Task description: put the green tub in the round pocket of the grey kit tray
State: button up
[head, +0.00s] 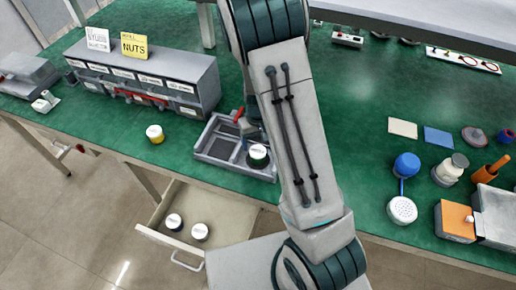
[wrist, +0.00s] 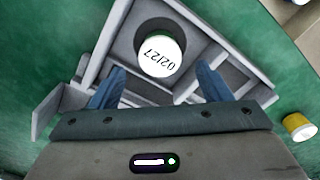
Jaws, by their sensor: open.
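The green tub (head: 258,160) shows in the head view with a white lid and a dark green side, at the right part of the grey kit tray (head: 232,172). In the wrist view the white lid of the tub (wrist: 161,58), marked 02/27, lies over the dark round pocket (wrist: 158,27) of the tray (wrist: 113,32). The tub looks upright in the pocket; its depth is hard to judge. My gripper (wrist: 160,68) is open, its blue fingertips apart on either side of the near edge of the lid, with no contact visible. The arm hides most of it in the head view.
A yellow tub (head: 155,134) stands left of the tray and also shows in the wrist view (wrist: 299,127). An open drawer (head: 190,213) below holds two white-lidded tubs. A grey drawer cabinet (head: 190,85) stands behind.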

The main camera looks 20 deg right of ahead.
notch_tip(320, 180, up, 5)
notch_tip(320, 180, up, 14)
jog(key=t+y, duration=0.1)
jog(key=t, duration=0.1)
send_over(258, 152)
jog(key=s, duration=0.8)
jog(key=s+r+t, duration=0.1)
jog(key=s+r, duration=0.2)
jog(key=s, duration=0.2)
jog(key=s+r+m+h, duration=0.1)
jog(key=s+r, duration=0.2)
jog(key=s, duration=0.2)
jog(key=shift+s+d+t, duration=0.35)
jog(key=shift+t, duration=0.05)
